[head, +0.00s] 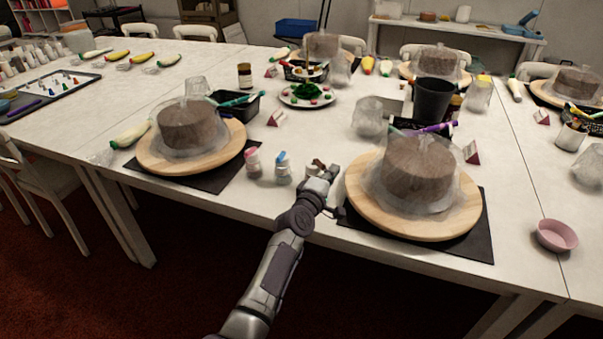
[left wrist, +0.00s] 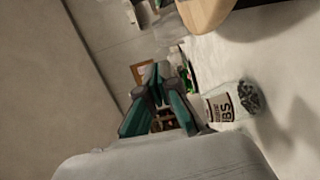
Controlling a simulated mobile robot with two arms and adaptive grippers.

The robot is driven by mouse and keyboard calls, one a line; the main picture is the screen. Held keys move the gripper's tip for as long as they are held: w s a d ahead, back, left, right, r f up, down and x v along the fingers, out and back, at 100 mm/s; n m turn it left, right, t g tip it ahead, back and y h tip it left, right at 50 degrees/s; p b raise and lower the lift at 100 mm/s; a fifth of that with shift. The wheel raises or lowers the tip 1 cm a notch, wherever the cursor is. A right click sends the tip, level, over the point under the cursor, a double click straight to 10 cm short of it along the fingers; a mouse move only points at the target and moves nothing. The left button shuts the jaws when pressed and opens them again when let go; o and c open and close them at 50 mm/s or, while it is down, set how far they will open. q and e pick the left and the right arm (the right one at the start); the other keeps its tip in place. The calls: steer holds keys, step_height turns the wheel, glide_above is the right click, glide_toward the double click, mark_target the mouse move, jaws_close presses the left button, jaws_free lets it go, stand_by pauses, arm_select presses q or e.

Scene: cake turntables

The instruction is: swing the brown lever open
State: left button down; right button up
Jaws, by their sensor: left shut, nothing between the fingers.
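My left gripper (head: 326,172) reaches in from the bottom of the head view to the table's front edge, between two turntables. Its fingers are shut and empty; they also show in the left wrist view (left wrist: 158,88). A small brown part (head: 317,164) shows right beside the fingertips, on a small jar or bottle mostly hidden by my gripper; this may be the brown lever. Whether it is touched, or how far it is turned, I cannot tell. In the left wrist view a brownish shape (left wrist: 164,120) shows between the teal fingers. My right gripper is not in view.
A blue-topped jar (head: 283,170) and a pink-topped jar (head: 253,163) stand left of my gripper. A wooden turntable (head: 460,213) with a wrapped cake is close on the right, another (head: 155,160) on the left. A labelled jar (left wrist: 222,109) is near the fingers.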

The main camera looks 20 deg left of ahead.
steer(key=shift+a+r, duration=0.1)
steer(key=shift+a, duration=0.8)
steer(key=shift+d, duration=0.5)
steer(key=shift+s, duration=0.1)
